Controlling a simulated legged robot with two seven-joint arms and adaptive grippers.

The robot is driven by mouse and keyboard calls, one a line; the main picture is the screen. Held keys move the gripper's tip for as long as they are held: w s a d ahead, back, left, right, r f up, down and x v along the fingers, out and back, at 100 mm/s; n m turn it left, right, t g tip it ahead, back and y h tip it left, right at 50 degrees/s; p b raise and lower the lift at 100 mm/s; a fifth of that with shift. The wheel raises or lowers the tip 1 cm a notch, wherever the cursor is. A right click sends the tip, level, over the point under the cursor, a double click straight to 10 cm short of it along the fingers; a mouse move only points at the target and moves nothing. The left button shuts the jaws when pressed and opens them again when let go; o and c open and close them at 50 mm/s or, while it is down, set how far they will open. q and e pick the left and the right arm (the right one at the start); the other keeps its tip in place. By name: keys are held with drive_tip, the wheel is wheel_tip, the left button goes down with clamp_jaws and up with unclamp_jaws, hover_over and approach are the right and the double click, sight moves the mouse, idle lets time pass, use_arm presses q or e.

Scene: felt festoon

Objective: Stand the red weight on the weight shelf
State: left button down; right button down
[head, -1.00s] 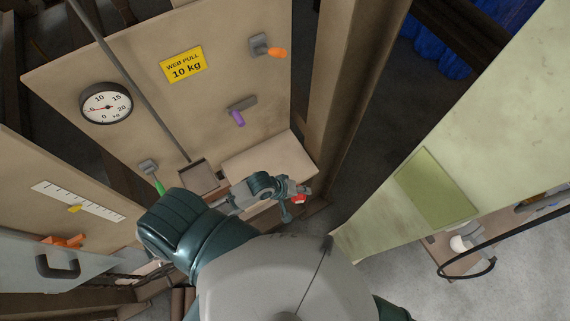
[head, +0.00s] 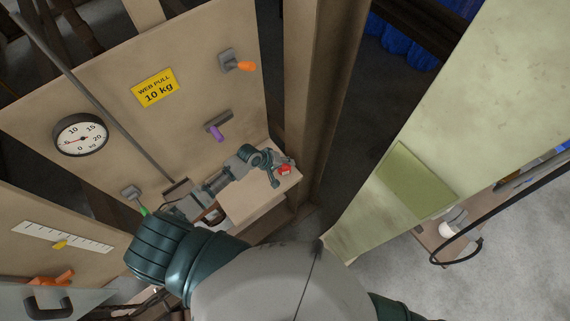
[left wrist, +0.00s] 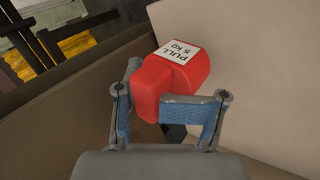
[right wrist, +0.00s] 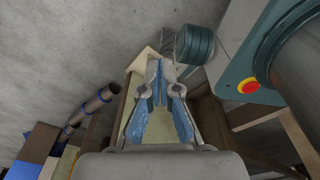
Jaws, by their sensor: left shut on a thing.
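The red weight (head: 285,169) is in my left gripper (head: 274,172). In the left wrist view the red weight (left wrist: 172,80) is a red block with a white label reading "PULL 5 kg", tilted between the two blue-padded fingers (left wrist: 168,112). In the head view it shows over the right end of a pale board (head: 255,203), which looks like the weight shelf. I cannot tell whether the weight touches it. My forearm hides part of the board's left side. My right gripper (right wrist: 157,75) shows in its wrist view with its fingertips together and nothing seen between them.
An upright panel behind carries a round dial (head: 81,135), a yellow "WEB PULL 10 kg" sign (head: 155,88), an orange-handled peg (head: 243,66) and a purple one (head: 216,131). A brown post (head: 325,100) rises right of the board.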

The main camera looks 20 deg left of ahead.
use_arm(q)
drive_tip(key=shift+f, duration=0.15)
drive_tip(key=shift+a, duration=0.4)
drive_tip(key=shift+a+f, duration=0.45)
drive_tip(key=shift+f, duration=0.15)
drive_tip(key=c, duration=1.1)
unclamp_jaws()
drive_tip(key=shift+d, duration=0.2)
drive_tip(key=o, duration=0.7)
drive_tip(key=shift+d, duration=0.45)
drive_tip(key=shift+a, duration=0.25)
drive_tip(key=shift+a+r, duration=0.2)
drive_tip(key=shift+r, duration=0.1)
drive_tip(key=shift+p+v, duration=1)
drive_tip(key=shift+p, duration=0.25)
drive_tip(key=s+a+p, duration=0.2)
drive_tip(key=s+a, duration=0.2)
drive_tip(key=shift+s, duration=0.25)
drive_tip(key=s+a, duration=0.3)
drive_tip(key=shift+f, duration=0.1)
drive_tip(key=shift+s+a, duration=0.35)
drive_tip(key=shift+a, duration=0.2)
drive_tip(key=o, duration=0.4)
drive_tip(key=shift+d, duration=0.1)
use_arm(e)
drive_tip(key=r, duration=0.1)
drive_tip(key=a+r, duration=0.1)
drive_tip(key=r, duration=0.3)
drive_tip(key=shift+a, duration=0.3)
